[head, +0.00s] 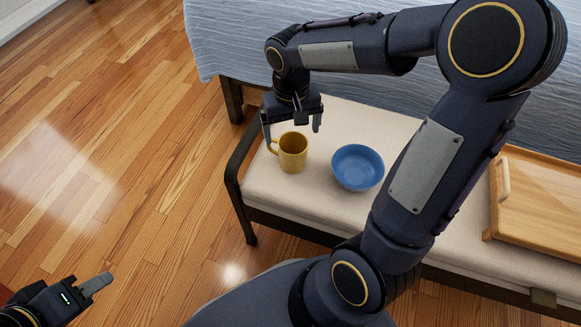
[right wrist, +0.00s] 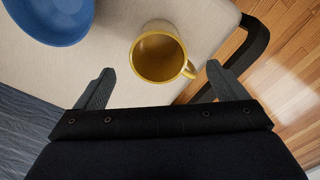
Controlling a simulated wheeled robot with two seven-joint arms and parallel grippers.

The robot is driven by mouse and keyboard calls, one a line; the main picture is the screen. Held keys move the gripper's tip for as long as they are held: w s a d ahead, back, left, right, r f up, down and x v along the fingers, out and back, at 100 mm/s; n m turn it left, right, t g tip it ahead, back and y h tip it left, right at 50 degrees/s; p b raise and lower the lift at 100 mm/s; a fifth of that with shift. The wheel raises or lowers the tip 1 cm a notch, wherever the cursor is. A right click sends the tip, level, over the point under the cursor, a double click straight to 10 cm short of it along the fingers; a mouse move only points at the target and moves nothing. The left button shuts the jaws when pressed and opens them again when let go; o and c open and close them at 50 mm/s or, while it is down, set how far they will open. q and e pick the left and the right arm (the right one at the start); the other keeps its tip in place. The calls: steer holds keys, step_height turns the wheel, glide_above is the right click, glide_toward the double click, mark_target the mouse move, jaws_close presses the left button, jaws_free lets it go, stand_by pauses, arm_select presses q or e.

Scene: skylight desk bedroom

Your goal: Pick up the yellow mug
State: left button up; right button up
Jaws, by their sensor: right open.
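The yellow mug (head: 293,155) stands upright near the left end of the cushioned bench, its handle pointing left in the head view. In the right wrist view the mug (right wrist: 158,52) appears from above, empty inside, with its handle toward the lower right. My right gripper (head: 292,132) is open, with its fingers pointing down just behind and above the mug. In the right wrist view the mug lies ahead of the gap between the two fingers (right wrist: 154,88), not visibly held. My left gripper (head: 97,285) is at the lower left, over the floor; only part of it shows.
A blue bowl (head: 357,167) sits right of the mug on the bench (head: 266,192); it also shows in the right wrist view (right wrist: 55,18). A wooden tray (head: 540,205) lies at the bench's right. A dark armrest (head: 236,160) edges the left end. A bed (head: 240,45) stands behind.

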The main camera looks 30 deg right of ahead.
mark_target(293, 149)
step_height(293, 149, down, 3)
steer(key=shift+f+b, duration=0.1)
steer(key=shift+b, duration=0.5)
steer(key=f+b, duration=0.3)
steer(key=f, duration=0.2)
steer(key=shift+d+f, duration=0.15)
steer(key=shift+d, duration=0.05)
steer(key=c, duration=1.2)
